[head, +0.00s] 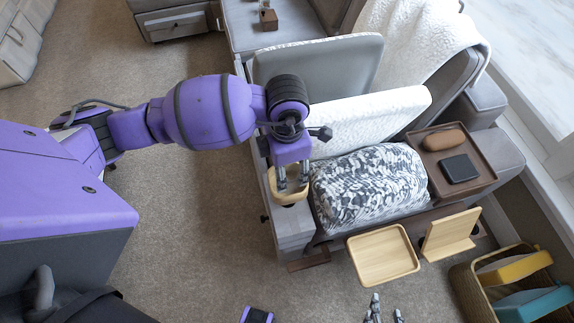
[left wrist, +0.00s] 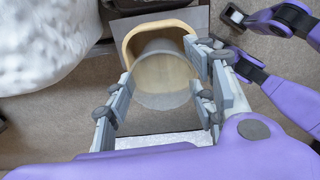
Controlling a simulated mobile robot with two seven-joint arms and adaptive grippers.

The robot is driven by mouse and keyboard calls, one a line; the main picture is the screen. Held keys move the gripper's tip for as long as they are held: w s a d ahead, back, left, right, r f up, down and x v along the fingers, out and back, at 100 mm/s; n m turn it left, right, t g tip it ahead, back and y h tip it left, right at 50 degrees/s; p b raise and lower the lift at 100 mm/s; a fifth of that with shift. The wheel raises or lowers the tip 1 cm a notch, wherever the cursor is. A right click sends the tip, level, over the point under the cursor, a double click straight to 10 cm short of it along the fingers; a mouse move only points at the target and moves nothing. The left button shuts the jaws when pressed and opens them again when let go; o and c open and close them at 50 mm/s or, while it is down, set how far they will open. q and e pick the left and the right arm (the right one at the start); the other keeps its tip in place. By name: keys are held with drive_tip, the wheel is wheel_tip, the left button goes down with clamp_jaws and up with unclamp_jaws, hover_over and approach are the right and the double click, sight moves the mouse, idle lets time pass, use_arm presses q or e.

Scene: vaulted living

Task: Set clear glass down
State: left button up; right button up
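The clear glass (left wrist: 165,80) shows in the left wrist view as a see-through round shape between the fingers of my left gripper (left wrist: 165,85). The fingers meet its sides. Behind it is a small pale wooden tray (left wrist: 133,47) with a raised rim. In the head view my left gripper (head: 291,180) points down over this tray (head: 289,199), on the grey sofa arm. The glass is hard to make out there. Whether its base touches the tray I cannot tell. My right gripper (head: 385,312) is at the bottom edge of the head view, fingers apart and empty.
A patterned cushion (head: 365,188) lies right beside the sofa arm (head: 292,228). A square wooden tray (head: 383,256) and a wooden stand (head: 449,234) are in front. A brown tray (head: 484,178) holds a dark case and a brown object. A basket (head: 468,292) stands lower right.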

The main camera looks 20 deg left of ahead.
use_arm(q)
drive_tip(key=shift+o, duration=0.8)
wheel_tip(320, 180, up, 13)
drive_tip(key=shift+f+p, duration=0.2)
drive_tip(key=shift+p, duration=0.15)
